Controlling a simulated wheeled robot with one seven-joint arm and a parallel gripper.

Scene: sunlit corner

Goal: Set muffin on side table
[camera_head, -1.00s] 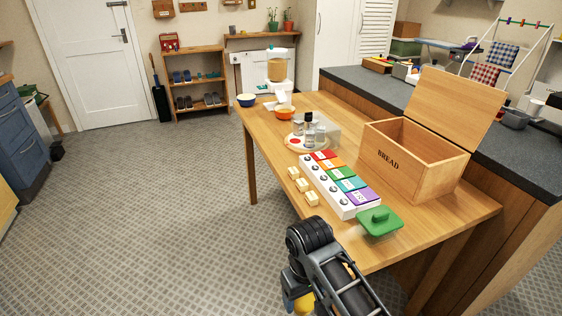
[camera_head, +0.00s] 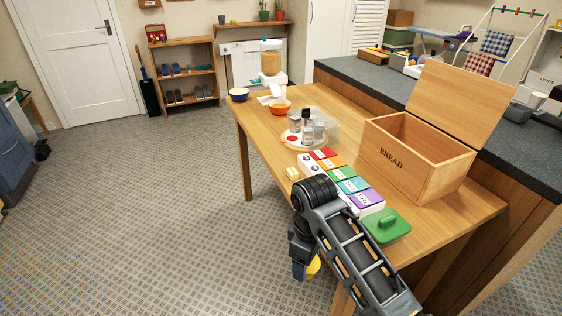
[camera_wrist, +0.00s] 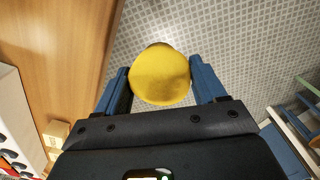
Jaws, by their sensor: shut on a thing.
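My gripper (camera_wrist: 160,85) is shut on a rounded yellow thing, which I take to be the muffin (camera_wrist: 161,75). It sits between the two blue fingers, with the tiled floor below it. In the head view the muffin (camera_head: 314,266) is mostly hidden behind my gripper (camera_head: 304,268), beside the near left edge of a wooden table (camera_head: 262,135). I cannot tell whether this is the side table. A small wooden table-like piece (camera_head: 35,115) shows partly at the far left.
The table holds a bread box (camera_head: 405,165) with its lid up, a coloured-lid organizer (camera_head: 352,186), a green lidded dish (camera_head: 387,227), a jar tray (camera_head: 292,140) and bowls (camera_head: 281,107). A shoe rack (camera_head: 187,72) stands at the back. Floor (camera_head: 150,200) to the left is clear.

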